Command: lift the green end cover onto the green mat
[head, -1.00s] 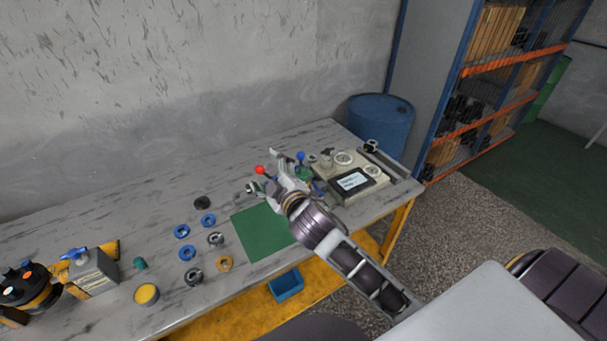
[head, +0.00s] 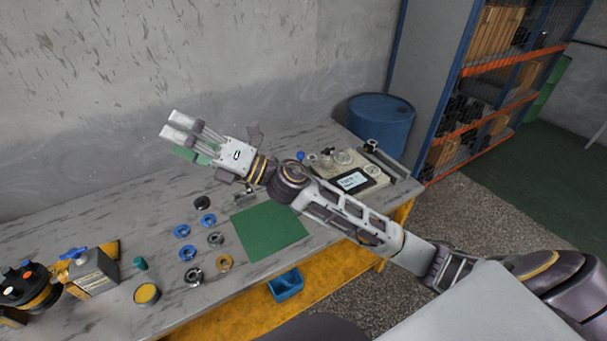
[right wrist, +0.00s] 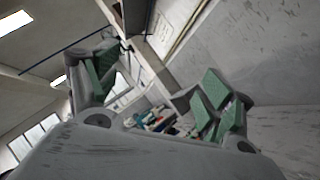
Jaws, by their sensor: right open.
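The green mat (head: 268,231) lies flat and bare near the front edge of the workbench. I cannot make out the green end cover for certain. A green part seen earlier by the test unit is now behind my right arm. A small teal piece (head: 140,263) stands on the bench at the left, too small to identify. My right gripper (head: 180,140) is raised above the bench's back part, pointing left toward the wall, well away from the mat. Its green-padded fingers are spread with nothing between them, as the right wrist view (right wrist: 155,92) also shows.
Several blue rings (head: 187,253) and metal rings (head: 194,276) lie left of the mat. A yellow-topped can (head: 146,294) and a grey block with a blue valve (head: 91,270) stand further left. A beige test unit (head: 350,172) is at right. A blue bin (head: 286,285) sits below.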

